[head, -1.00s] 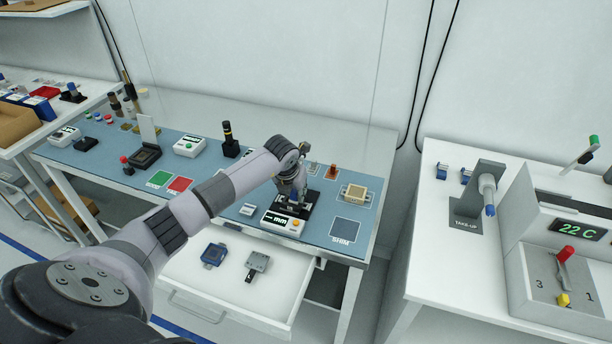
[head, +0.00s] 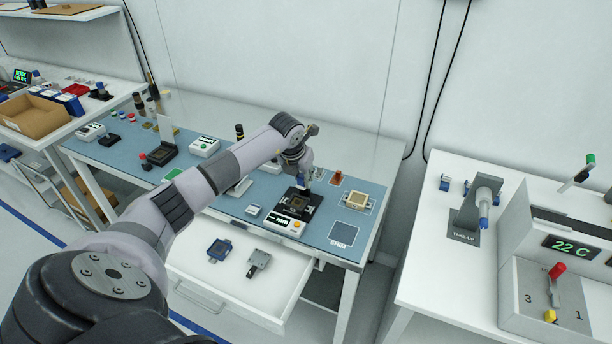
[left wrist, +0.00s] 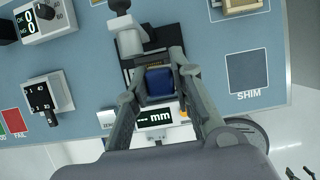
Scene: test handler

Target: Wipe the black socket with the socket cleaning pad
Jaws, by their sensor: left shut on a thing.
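My left gripper (head: 306,174) is above the black gauge stand at the right of the blue bench mat. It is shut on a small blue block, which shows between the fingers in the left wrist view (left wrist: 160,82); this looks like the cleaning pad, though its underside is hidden. A black socket (head: 161,156) with an upright pale lid and a red-knobbed lever stands farther left on the mat, well apart from the gripper. My right gripper is not in view.
The gauge stand (head: 296,203) has an mm display (head: 286,221) in front. A beige tray (head: 357,200) and the SHIM square (head: 343,233) lie to its right. An open drawer (head: 240,285) holds a blue and a grey fixture. My left arm crosses over the bench.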

